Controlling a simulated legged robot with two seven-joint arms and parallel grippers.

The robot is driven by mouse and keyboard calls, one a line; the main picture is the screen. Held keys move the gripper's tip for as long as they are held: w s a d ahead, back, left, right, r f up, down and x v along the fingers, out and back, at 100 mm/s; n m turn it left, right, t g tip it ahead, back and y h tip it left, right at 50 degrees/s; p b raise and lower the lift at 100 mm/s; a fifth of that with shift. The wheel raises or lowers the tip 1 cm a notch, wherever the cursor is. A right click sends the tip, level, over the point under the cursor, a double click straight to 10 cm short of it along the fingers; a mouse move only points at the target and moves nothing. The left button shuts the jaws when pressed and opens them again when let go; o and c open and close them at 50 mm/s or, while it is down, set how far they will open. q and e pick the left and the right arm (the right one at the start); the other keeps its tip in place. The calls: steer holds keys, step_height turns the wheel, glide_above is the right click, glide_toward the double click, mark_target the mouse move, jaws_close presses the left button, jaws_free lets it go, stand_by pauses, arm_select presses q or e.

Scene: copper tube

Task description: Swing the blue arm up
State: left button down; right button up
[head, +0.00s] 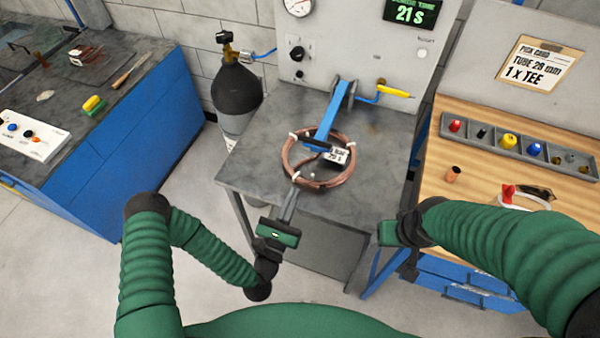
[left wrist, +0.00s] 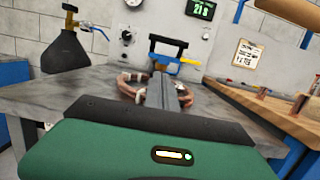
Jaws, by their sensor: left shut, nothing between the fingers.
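The blue arm (head: 328,118) is hinged on a grey bracket at the back of the metal bench and slopes down toward me over the copper coil (head: 345,175). In the left wrist view the blue arm (left wrist: 153,50) shows behind the fingers, partly hidden. My left gripper (head: 292,190) is shut and empty, with its fingertips at the near side of the coil, short of the arm's low end. In the left wrist view its fingers (left wrist: 160,80) point toward the coil. My right gripper (head: 385,232) is right of the bench front; its fingers are not clear to see.
The metal bench (head: 250,165) carries the coil; a panel with a gauge (head: 298,6) and a timer display (head: 411,12) stands behind. A dark gas cylinder (head: 236,95) is at left. A wooden table (head: 440,180) with a parts tray (head: 480,140) is at right.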

arm_select(q)
steer(key=p+x, duration=0.1)
steer(key=x, duration=0.3)
steer(key=p+x, duration=0.1)
steer(key=x, duration=0.4)
steer(key=shift+a+r, duration=0.1)
steer(key=shift+r, duration=0.1)
steer(key=r, duration=0.1)
steer(key=w+r+p, duration=0.1)
steer(key=d+r, duration=0.1)
steer(key=shift+w+p, duration=0.3)
steer(key=shift+w, duration=0.05)
steer(key=shift+a, duration=0.15)
steer(key=shift+w, duration=0.1)
